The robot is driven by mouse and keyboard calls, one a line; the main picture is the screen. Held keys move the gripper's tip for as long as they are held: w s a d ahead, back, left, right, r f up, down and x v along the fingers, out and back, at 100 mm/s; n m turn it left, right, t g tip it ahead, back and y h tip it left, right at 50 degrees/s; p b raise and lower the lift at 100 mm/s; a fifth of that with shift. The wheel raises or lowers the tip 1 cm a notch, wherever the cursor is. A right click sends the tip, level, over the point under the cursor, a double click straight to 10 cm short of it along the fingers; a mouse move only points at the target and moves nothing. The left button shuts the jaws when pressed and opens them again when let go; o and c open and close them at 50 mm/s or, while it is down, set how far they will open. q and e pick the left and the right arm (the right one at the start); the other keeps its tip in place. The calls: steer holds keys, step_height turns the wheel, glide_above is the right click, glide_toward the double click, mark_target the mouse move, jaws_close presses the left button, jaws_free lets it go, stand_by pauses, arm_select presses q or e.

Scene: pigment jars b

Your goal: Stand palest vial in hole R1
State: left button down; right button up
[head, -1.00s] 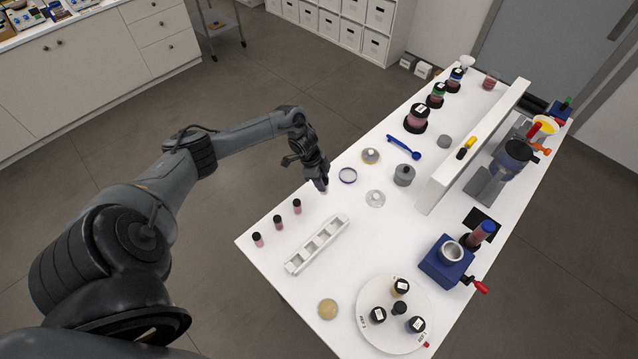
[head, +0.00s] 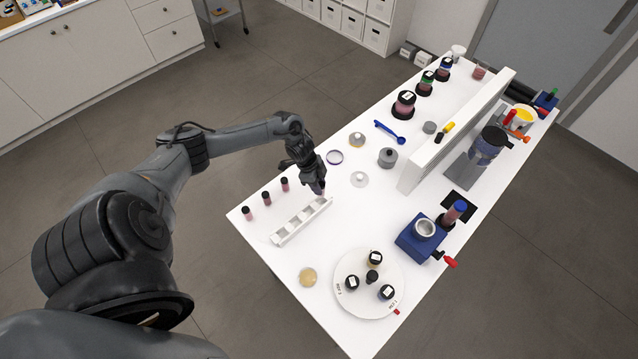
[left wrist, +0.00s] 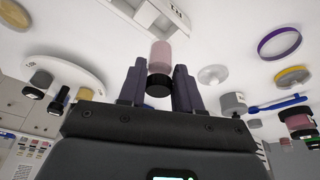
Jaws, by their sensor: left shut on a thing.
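My left gripper (head: 320,189) is shut on a vial with a black cap (left wrist: 158,86) and a pale pink body (left wrist: 160,57). In the head view the gripper is at the far right end of the white rack (head: 275,239) and mostly hides the vial. The rack has a row of square openings and also shows at the top of the left wrist view (left wrist: 145,14). I cannot read which hole is R1. Three black-capped pink vials (head: 248,214) (head: 266,199) (head: 285,185) stand in a row left of the rack. My right gripper is not in view.
A round white turntable (head: 350,303) with dark-lidded jars stands near the front. A blue device (head: 420,240) is at the right.

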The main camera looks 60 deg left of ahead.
arm_select(q)
steer(key=shift+f+b, duration=0.35)
steer(key=shift+f, duration=0.25)
steer(key=shift+f+b, duration=1.35)
steer(key=shift+f, duration=0.55)
steer(key=shift+f+b, duration=0.6)
steer(key=shift+f, duration=0.25)
steer(key=shift+f, duration=0.25)
steer(key=c, duration=0.7)
jaws_free()
